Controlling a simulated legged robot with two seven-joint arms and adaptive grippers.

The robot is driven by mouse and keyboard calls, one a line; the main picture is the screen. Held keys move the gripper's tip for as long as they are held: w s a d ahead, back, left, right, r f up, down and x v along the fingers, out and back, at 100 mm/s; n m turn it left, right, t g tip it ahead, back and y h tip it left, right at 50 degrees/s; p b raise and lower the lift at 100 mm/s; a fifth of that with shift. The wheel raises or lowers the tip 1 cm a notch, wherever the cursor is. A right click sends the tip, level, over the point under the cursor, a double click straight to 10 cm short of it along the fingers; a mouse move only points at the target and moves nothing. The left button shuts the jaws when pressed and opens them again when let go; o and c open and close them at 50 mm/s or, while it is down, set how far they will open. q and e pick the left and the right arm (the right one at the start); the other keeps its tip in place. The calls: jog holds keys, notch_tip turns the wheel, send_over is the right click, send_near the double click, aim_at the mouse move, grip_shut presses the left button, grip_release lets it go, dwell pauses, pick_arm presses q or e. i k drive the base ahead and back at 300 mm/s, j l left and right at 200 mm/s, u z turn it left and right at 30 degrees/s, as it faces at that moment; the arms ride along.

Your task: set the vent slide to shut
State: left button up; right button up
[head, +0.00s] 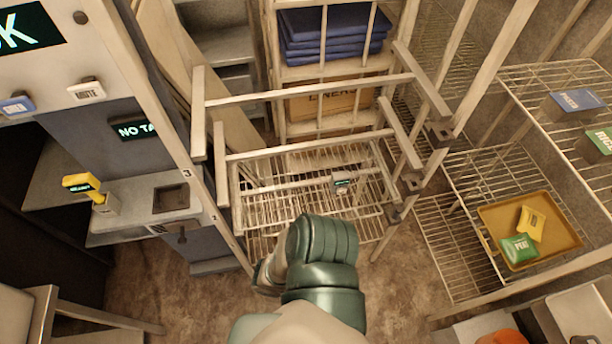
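I cannot pick out a vent slide with certainty. A small dark knob or handle (182,236) sits on a grey plate below the counter at the left; its label is too small to read. One of my arms, with dark green joints, rises from the bottom middle in front of the wire rack. It ends in a rounded joint, and no gripper fingers show beyond it. My other gripper does not show either.
A barred rack (300,97) fills the middle. At left are a counter (133,207) with a yellow device (82,184), a MUTE button (86,90) and dark displays. At right, wire shelving holds an orange tray (565,238) with green and yellow packets. Brown floor (180,300) lies open lower left.

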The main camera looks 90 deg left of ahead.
aim_at(180, 227)
jog(key=u, duration=4.45)
